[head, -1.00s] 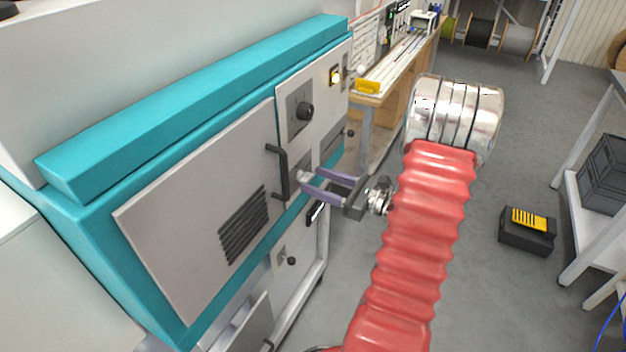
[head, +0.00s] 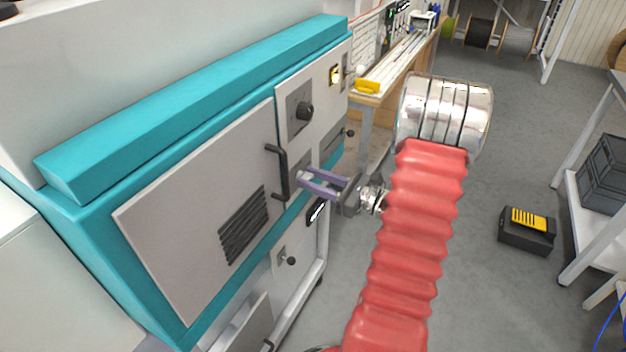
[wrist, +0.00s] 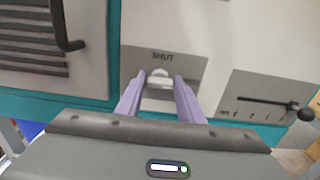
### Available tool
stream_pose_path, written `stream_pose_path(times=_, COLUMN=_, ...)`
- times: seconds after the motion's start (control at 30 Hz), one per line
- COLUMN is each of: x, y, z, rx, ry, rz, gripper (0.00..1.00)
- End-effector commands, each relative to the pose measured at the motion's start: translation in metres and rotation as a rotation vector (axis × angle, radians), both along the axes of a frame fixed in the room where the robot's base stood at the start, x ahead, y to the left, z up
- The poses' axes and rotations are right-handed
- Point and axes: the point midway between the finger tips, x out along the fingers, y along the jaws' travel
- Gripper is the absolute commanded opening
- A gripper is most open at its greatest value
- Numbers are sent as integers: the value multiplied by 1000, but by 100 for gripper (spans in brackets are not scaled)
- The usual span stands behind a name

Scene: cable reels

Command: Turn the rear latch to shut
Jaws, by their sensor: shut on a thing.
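A pale metal latch (wrist: 160,79) sits on a grey plate (wrist: 190,65) on the cabinet front, under the printed word SHUT. In the wrist view my gripper (wrist: 161,80) has its two purple fingers on either side of the latch, shut on it. The fingers cover part of it, and I cannot tell its exact turn angle. In the head view my gripper (head: 304,180) reaches the cabinet just right of the black door handle (head: 279,172). The latch is mostly hidden there.
The teal and grey cabinet (head: 190,205) has a dial knob (head: 305,111) above the gripper and another small black knob (head: 291,261) below. A slider with a black knob (wrist: 305,115) is to the right. A black and yellow case (head: 527,231) lies on open floor.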

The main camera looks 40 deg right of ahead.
Motion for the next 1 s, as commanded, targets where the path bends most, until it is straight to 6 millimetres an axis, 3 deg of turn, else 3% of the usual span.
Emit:
stream_pose_path(times=0.13, x=0, y=0, z=0, rx=0, ry=0, rz=0, gripper=12)
stream_pose_path(times=0.57, x=0, y=0, z=0, rx=-69, ry=-25, rz=0, gripper=12)
stream_pose_path(times=1.0, x=-1, y=2, z=0, rx=-370, ry=-132, rz=0, gripper=12)
